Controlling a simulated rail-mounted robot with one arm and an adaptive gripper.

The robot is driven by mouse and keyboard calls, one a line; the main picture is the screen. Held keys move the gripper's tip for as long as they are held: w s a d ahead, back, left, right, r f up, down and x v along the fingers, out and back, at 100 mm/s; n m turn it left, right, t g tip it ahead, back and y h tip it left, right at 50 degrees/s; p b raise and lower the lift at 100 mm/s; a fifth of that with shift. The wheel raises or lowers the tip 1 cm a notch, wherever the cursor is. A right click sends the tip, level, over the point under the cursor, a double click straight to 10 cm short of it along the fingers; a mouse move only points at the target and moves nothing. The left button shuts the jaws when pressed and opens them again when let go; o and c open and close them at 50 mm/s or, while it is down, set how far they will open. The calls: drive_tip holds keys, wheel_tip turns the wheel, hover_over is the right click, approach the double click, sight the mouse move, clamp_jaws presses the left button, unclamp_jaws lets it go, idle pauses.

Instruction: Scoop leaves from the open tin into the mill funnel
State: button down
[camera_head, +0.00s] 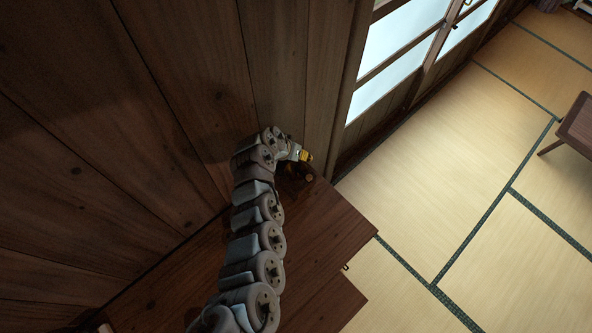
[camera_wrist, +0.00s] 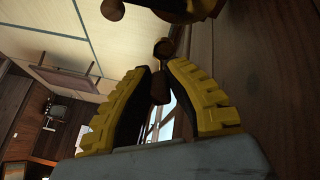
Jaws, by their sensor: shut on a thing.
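My gripper (camera_head: 305,156) is at the end of my arm, over the far end of the dark wooden surface, close to the plank wall. In the wrist view its two yellow-padded fingers (camera_wrist: 160,85) are shut on a small dark brown wooden piece (camera_wrist: 161,92), which looks like the scoop's handle. A rounded brown end (camera_wrist: 163,48) shows beyond the fingertips. A brass-coloured object with dark round knobs (camera_wrist: 180,10), perhaps part of the mill, is cut off at the top. A dark rounded object (camera_head: 309,177) is just below my gripper. I cannot make out the tin, leaves or funnel.
The dark wooden surface (camera_head: 325,240) has a stepped right edge above the tatami floor (camera_head: 430,190). The plank wall (camera_head: 100,130) and a window (camera_head: 395,50) border it closely. A low table (camera_head: 580,125) stands far right. Bare wood lies right of my arm.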

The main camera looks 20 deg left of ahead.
drive_tip(key=shift+s+f+t, duration=0.2)
drive_tip(key=shift+s+t, duration=0.1)
drive_tip(key=shift+s, duration=0.1)
drive_tip(key=shift+s+a+t+h, duration=0.3)
drive_tip(key=shift+a, duration=0.1)
drive_tip(key=shift+s+b, duration=0.1)
drive_tip(key=shift+b, duration=0.2)
drive_tip(key=shift+s+a+f+t+h+b, duration=0.15)
drive_tip(key=shift+s+f+t+h+b, duration=0.15)
drive_tip(key=shift+b, duration=0.3)
drive_tip(key=shift+s+a+f+t+h+b, duration=0.1)
drive_tip(key=shift+s+a+t+h+b, duration=0.1)
drive_tip(key=shift+s+t+b, duration=0.3)
drive_tip(key=shift+s+a+f+t+h+b, duration=0.35)
drive_tip(key=shift+t+b, duration=0.35)
drive_tip(key=shift+b, duration=1.05)
drive_tip(key=shift+f+b, duration=0.35)
drive_tip(key=shift+b, duration=0.55)
drive_tip(key=shift+f+t+h+b, duration=0.25)
drive_tip(key=shift+t+b, duration=0.15)
drive_tip(key=shift+b, duration=0.45)
